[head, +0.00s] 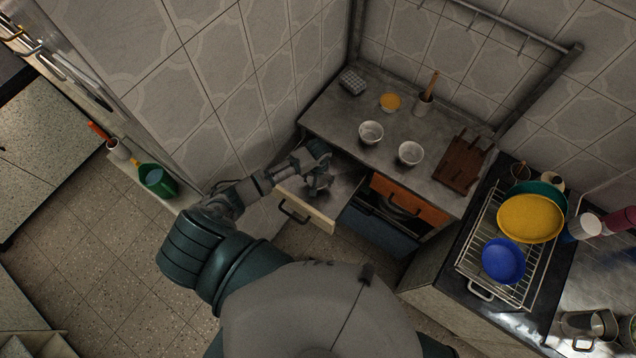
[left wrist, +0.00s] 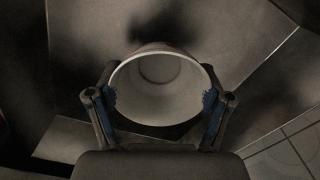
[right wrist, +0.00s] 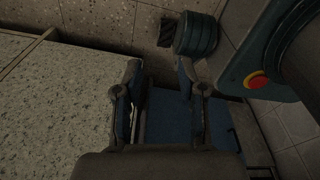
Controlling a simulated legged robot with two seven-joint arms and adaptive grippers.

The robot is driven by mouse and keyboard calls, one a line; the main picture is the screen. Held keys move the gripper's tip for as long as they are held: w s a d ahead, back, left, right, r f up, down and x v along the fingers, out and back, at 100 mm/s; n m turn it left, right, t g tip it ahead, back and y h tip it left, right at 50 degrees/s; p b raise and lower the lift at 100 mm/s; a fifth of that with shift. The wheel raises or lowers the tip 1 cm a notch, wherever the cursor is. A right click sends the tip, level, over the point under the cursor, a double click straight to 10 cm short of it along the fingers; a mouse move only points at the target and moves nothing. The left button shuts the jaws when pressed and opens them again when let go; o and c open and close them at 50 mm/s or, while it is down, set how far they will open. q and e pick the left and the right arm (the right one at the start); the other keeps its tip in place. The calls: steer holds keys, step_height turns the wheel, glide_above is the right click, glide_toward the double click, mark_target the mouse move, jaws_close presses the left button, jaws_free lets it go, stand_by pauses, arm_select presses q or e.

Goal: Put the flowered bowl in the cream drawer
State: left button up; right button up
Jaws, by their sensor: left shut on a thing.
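The cream drawer (head: 306,215) stands pulled out under the left end of the counter, its inside open to view. My left gripper (head: 318,172) is over the open drawer. In the left wrist view my left gripper (left wrist: 160,98) is shut on a pale bowl (left wrist: 158,88), with one finger on each side of its rim. The bowl looks empty, and no flower pattern can be made out on it. In the head view the hand mostly hides it; I cannot tell whether it touches the drawer floor. My right gripper (right wrist: 160,80) is open and empty, beside a speckled worktop.
An orange drawer (head: 408,199) is right of the cream one. A dish rack (head: 480,250) holds coloured dishes.

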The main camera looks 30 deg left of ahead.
mark_target(318, 183)
arm_select(q)
step_height(318, 183, down, 3)
steer(key=shift+s+r, duration=0.1)
steer(key=shift+r, duration=0.05)
steer(key=shift+a, duration=0.1)
steer(key=o, duration=1.2)
steer(key=shift+c, duration=0.2)
arm_select(e)
steer(key=shift+s+d+f, duration=0.15)
steer(key=shift+s+f, duration=0.05)
steer(key=shift+s, duration=0.9)
arm_select(q)
step_height(318, 183, up, 12)
steer(key=shift+r+p, duration=0.1)
steer(key=shift+p, duration=0.4)
arm_select(e)
steer(key=shift+s+r, duration=0.2)
steer(key=shift+r, duration=0.4)
